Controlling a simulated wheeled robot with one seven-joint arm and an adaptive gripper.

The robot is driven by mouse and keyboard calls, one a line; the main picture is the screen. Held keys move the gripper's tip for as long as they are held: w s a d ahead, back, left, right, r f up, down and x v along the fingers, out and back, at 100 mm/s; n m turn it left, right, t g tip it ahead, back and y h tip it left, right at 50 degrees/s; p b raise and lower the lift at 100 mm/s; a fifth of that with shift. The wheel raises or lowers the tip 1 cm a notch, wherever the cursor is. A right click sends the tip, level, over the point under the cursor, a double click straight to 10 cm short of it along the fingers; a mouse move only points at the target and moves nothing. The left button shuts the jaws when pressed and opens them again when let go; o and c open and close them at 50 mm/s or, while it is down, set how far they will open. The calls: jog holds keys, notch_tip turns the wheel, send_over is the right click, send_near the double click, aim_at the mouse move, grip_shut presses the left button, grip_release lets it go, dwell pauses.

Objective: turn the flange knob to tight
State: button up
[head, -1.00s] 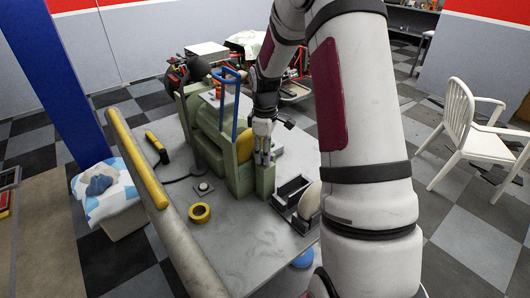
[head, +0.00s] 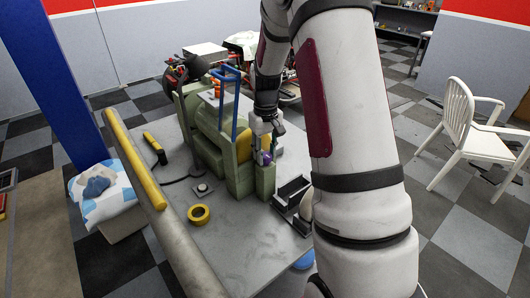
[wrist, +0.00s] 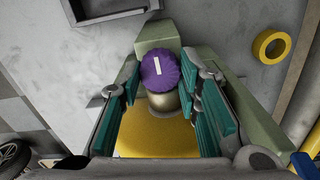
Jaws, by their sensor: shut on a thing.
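The flange knob (wrist: 158,70) is purple with a ribbed rim and a white mark on top, and sits on a brass-coloured stem. The mark runs roughly up and down, slightly tilted, in the wrist view. My gripper (wrist: 162,82) is shut on the knob, with teal pads on its left and right. In the head view, a small purple part of the knob (head: 265,158) shows beneath my gripper (head: 263,146), at the green machine (head: 240,182). The fingers partly hide the knob there.
A blue handle (head: 235,95) rises beside my gripper. Yellow tape (head: 199,214) and a dark open tray (head: 290,192) lie on the grey table (head: 235,250). A long pipe (head: 170,225) runs along the left. The table front is mostly clear.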

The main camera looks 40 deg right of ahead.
aim_at(265, 155)
dwell(0.4)
jog(key=o, duration=1.1)
jog(key=shift+o, duration=0.2)
jog(key=shift+r, duration=0.15)
notch_tip(265, 155, up, 12)
jog(key=shift+a, duration=0.1)
